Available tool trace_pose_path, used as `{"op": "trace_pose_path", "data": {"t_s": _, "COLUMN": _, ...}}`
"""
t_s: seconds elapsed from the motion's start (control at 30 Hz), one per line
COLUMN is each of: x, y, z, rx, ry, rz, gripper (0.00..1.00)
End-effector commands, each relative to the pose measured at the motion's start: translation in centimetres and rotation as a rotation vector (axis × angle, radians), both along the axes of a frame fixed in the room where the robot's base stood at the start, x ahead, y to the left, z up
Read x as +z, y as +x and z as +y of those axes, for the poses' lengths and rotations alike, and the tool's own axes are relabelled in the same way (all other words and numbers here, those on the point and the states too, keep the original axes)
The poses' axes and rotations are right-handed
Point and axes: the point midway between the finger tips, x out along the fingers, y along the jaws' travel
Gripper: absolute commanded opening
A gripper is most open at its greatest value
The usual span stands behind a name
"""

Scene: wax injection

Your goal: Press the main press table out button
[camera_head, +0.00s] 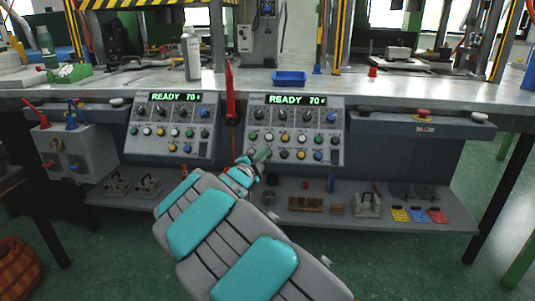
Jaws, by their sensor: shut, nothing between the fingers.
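Two grey control panels hang on the front of the bench, the left panel (212,112) and the right panel (339,112), each with a lit READY 70 display. Both carry black knobs and rows of coloured buttons. Their labels are too small to read, so I cannot tell which button is the table out button. My gripper (263,154) is shut and empty, in front of the lower left of the right panel. It hides part of that panel's bottom row. I cannot tell whether it touches a button.
A red lever (230,92) stands between the panels. A blue tray (289,78) and a spray bottle (192,55) are on the bench top (350,88). The lower shelf (420,222) holds metal moulds and coloured cards. A box with levers (78,148) is at left.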

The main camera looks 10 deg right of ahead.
Motion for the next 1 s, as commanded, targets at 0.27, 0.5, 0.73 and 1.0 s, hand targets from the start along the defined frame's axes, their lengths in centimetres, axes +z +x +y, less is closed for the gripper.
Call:
{"op": "trace_pose_path", "data": {"t_s": 0.27, "x": -0.49, "y": 0.33, "z": -0.13, "rx": -0.001, "ry": 0.002, "rz": 0.001, "gripper": 0.0}}
{"op": "trace_pose_path", "data": {"t_s": 0.5, "x": -0.53, "y": 0.63, "z": -0.21, "rx": 0.0, "ry": 0.0, "rz": 0.0, "gripper": 0.0}}
{"op": "trace_pose_path", "data": {"t_s": 0.73, "x": -0.55, "y": 0.62, "z": -0.22, "rx": 0.0, "ry": 0.0, "rz": 0.0, "gripper": 0.0}}
{"op": "trace_pose_path", "data": {"t_s": 1.0, "x": -0.73, "y": 0.78, "z": -0.26, "rx": 0.0, "ry": 0.0, "rz": 0.0, "gripper": 0.0}}
